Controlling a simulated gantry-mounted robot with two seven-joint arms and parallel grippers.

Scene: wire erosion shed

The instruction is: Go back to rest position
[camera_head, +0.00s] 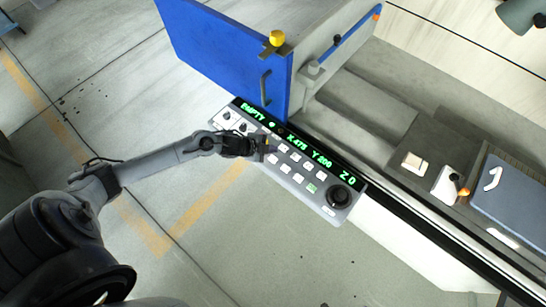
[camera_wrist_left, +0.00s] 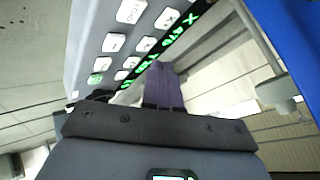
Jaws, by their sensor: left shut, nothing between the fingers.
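My left gripper (camera_head: 262,146) reaches in from the left in the head view. Its tip is over the upper-left part of a grey control panel (camera_head: 318,199) with white buttons, a black knob and a green display. Its fingers are shut with nothing between them. In the left wrist view the shut fingers (camera_wrist_left: 163,88) show in front of the panel's buttons and display (camera_wrist_left: 165,45). I cannot tell whether the fingertips touch the panel. My right gripper is in neither view.
A blue door (camera_head: 222,50) with a yellow knob (camera_head: 277,38) stands open behind the panel. The grey machine bed (camera_head: 375,105) lies to its right, with small white blocks (camera_head: 414,163) and a dark blue plate (camera_head: 510,193). The floor left of the panel is clear.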

